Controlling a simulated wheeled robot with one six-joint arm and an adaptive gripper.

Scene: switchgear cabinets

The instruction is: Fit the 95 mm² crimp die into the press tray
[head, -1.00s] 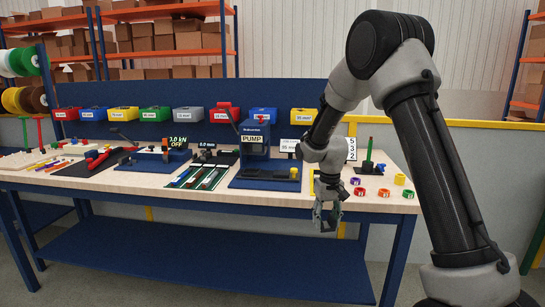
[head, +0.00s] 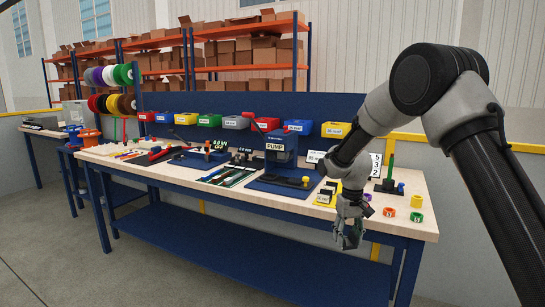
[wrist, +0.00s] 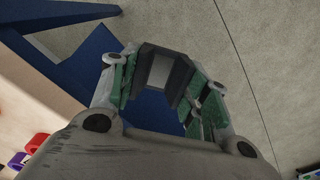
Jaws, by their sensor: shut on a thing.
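My gripper (head: 348,236) hangs in front of the bench's front edge, below the level of the top, at the right. In the wrist view its green-padded fingers (wrist: 163,90) are shut on a dark grey block with a paler middle face (wrist: 160,71), apparently the crimp die. Its size marking cannot be read. In the head view the die is too small to make out. The blue press with a PUMP sign (head: 279,150) stands on the bench, left of my gripper, with a dark low tray (head: 285,181) at its front. A yellow die holder (head: 325,197) with dark blocks stands beside it.
Coloured rings (head: 390,212) and a green post (head: 390,172) stand at the bench's right end. Tools lie along the bench top (head: 215,195) to the left. Coloured bins (head: 298,127) line the back panel. The floor (head: 190,265) in front is clear.

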